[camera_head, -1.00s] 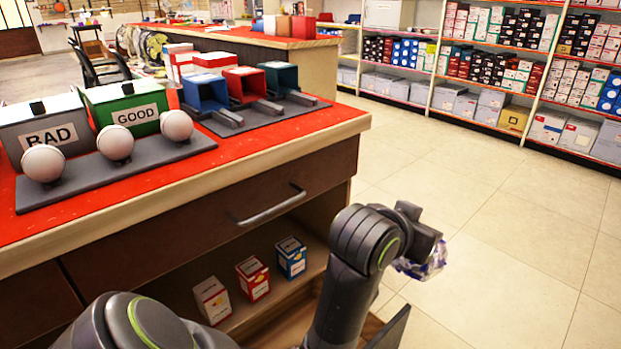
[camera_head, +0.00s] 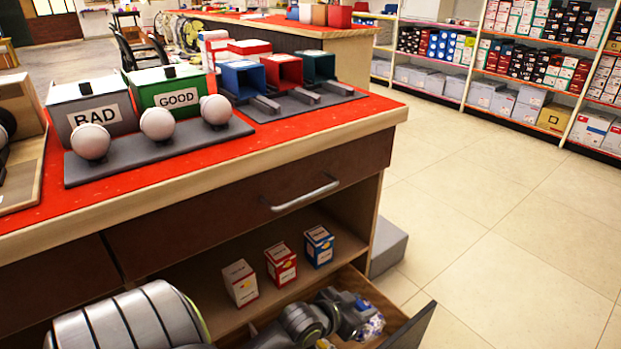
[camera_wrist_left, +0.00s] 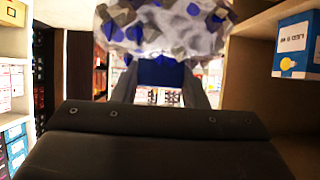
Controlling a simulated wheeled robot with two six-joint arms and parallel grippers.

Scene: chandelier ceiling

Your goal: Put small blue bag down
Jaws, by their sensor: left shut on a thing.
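The small blue bag (camera_head: 372,326), white with blue patches, shows at the end of my left gripper (camera_head: 354,312) in the head view. It fills the top middle of the left wrist view (camera_wrist_left: 165,25), with my left gripper's two grey fingers (camera_wrist_left: 158,72) below it. My left gripper is shut on the bag. It is low, over the open bottom drawer (camera_head: 398,318) of the counter. Whether the bag touches the drawer cannot be told. My right gripper is not in view.
A white box (camera_head: 240,283), a red box (camera_head: 281,264) and a blue box (camera_head: 319,246) stand on the shelf behind the drawer. The red counter top (camera_head: 300,138) holds bins and round knobs. Floor (camera_head: 500,240) to the right is clear.

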